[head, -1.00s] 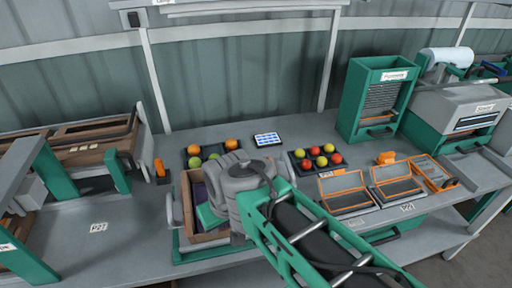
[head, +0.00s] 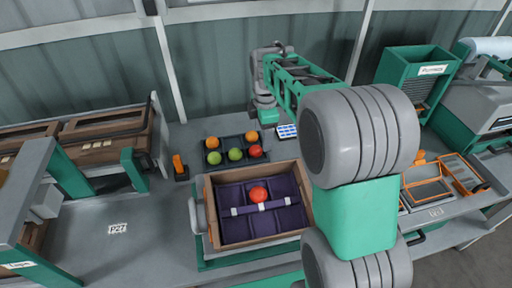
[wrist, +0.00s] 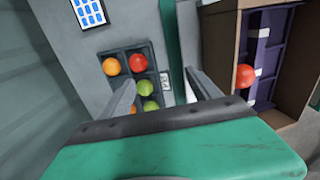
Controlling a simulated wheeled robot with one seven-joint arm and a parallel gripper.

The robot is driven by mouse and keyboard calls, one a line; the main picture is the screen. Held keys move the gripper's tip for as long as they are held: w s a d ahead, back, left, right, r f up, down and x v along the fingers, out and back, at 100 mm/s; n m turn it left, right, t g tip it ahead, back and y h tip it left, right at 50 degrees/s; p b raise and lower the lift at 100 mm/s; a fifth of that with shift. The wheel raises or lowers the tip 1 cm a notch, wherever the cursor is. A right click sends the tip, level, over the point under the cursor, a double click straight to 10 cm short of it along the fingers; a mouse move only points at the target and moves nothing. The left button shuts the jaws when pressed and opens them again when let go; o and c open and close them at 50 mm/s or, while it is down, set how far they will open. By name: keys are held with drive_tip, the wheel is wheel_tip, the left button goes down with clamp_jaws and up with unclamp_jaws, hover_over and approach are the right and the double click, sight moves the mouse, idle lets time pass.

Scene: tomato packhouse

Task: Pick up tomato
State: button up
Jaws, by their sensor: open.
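Tomatoes sit in a dark tray (head: 225,143) behind the crate: two orange, two green and a red tomato (head: 255,151) at its right. In the wrist view the red tomato (wrist: 138,63) lies beside an orange one (wrist: 111,66), with green ones (wrist: 145,88) nearer. Another red tomato (head: 258,195) rests in the purple-lined wooden crate (head: 207,205); it also shows at the right of the wrist view (wrist: 244,76). My gripper (wrist: 160,80) is open and empty, its fingers pointing toward the tray and partly covering it. In the head view my fingertips are hard to make out.
A tablet (head: 286,131) lies right of the tray. An orange-topped device (head: 179,167) stands to the left. A green hopper (head: 415,75) and orange-framed boxes (head: 428,187) are on the right. My arm hides the bench between.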

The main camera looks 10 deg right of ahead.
sight(256, 147)
drive_tip(key=w+f+n, duration=0.3)
drive_tip(key=w+n, duration=0.1)
drive_tip(key=w+f+n+g+p, duration=0.1)
drive_tip(key=w+f+n, duration=0.3)
drive_tip(key=n, duration=0.1)
drive_tip(key=shift+f, duration=0.15)
drive_tip(key=f, duration=0.2)
drive_tip(key=f+p, duration=0.1)
drive_tip(key=f, duration=0.2)
drive_tip(key=f+p, duration=0.1)
drive_tip(key=f, duration=0.1)
drive_tip(key=shift+a+f, duration=0.25)
drive_tip(key=shift+f, duration=0.1)
drive_tip(key=shift+s, duration=0.1)
drive_tip(key=c, duration=1)
drive_tip(key=shift+r, duration=0.1)
